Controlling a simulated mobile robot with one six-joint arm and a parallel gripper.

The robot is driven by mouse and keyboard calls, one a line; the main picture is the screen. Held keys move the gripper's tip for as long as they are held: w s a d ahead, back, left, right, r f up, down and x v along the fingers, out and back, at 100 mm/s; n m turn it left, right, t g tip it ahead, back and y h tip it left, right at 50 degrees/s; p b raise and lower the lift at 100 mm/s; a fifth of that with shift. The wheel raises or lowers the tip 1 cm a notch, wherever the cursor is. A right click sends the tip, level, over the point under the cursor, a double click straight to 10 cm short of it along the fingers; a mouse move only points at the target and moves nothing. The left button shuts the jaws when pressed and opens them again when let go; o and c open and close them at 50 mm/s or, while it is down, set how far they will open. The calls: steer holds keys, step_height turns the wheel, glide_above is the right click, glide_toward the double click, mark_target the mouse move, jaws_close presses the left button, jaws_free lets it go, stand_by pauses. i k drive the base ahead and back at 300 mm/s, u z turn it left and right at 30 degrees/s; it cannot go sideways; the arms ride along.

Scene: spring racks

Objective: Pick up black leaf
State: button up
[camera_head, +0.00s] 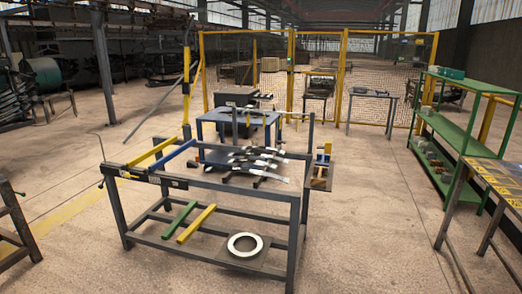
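Several dark, narrow spring leaves (258,162) with pale, shiny ends lie crosswise in a stepped group on the far right part of the dark grey workbench (250,190). More leaves with pale ends (250,104) lie above the blue table (238,117) behind it. Which of these is the black leaf I cannot tell; they are small and overlap. My gripper is not in view.
The workbench carries a yellow bar (150,153) and a blue bar (180,154) at its left. Its lower shelf holds a pale ring (245,245). A green shelf rack (450,135) stands right. Yellow-framed mesh fencing (365,65) closes the back. Floor lies open between bench and rack.

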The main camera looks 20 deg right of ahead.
mark_target(279, 151)
steer(key=i, duration=0.95)
steer(key=z, duration=0.05)
